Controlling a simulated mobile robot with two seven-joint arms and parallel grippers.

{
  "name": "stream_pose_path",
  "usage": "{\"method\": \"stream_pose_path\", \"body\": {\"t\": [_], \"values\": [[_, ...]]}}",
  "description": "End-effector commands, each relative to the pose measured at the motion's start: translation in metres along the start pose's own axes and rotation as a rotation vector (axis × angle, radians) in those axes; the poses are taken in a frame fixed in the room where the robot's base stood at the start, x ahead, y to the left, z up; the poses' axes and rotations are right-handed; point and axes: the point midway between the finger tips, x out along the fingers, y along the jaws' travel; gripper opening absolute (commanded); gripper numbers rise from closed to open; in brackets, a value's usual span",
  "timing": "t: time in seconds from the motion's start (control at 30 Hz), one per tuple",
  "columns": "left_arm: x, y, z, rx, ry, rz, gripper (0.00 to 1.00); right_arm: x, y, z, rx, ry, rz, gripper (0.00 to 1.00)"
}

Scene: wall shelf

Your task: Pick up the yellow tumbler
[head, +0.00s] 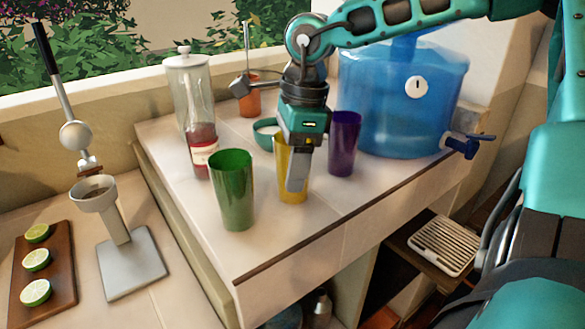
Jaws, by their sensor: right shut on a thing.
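The yellow tumbler (283,178) stands upright on the white tiled counter, between a green tumbler on its left and a purple tumbler on its right. My right gripper (296,184) reaches down from above and is shut on the yellow tumbler. Its fingers cover the front and right part of the tumbler, so only the left side and the base show clearly. The base looks to be on or very near the counter; I cannot tell which. My left gripper is not in view.
The green tumbler (233,190) and purple tumbler (344,143) stand close by. A teal bowl (265,136), a bottle (202,140), a glass jar (187,80) and a blue water dispenser (400,100) stand behind. A citrus press (130,262) and cutting board (62,285) with limes are left.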

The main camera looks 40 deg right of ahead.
Motion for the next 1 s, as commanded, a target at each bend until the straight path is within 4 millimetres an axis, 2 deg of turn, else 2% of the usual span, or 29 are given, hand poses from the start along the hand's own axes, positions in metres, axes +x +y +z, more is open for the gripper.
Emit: {"method": "stream_pose_path", "body": {"t": [0.17,0.37,0.8,1.0], "values": [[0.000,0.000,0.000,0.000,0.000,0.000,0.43,-0.006,-0.001,0.001,0.000,-0.002,-0.003,0.29],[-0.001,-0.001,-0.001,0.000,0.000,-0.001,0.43,-0.032,-0.001,0.006,0.000,-0.004,-0.006,0.29],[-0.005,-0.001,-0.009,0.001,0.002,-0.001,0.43,-0.152,-0.001,0.024,0.000,-0.002,-0.006,0.29],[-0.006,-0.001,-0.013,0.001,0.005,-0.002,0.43,-0.185,0.000,0.028,0.001,0.000,-0.002,0.29]]}}
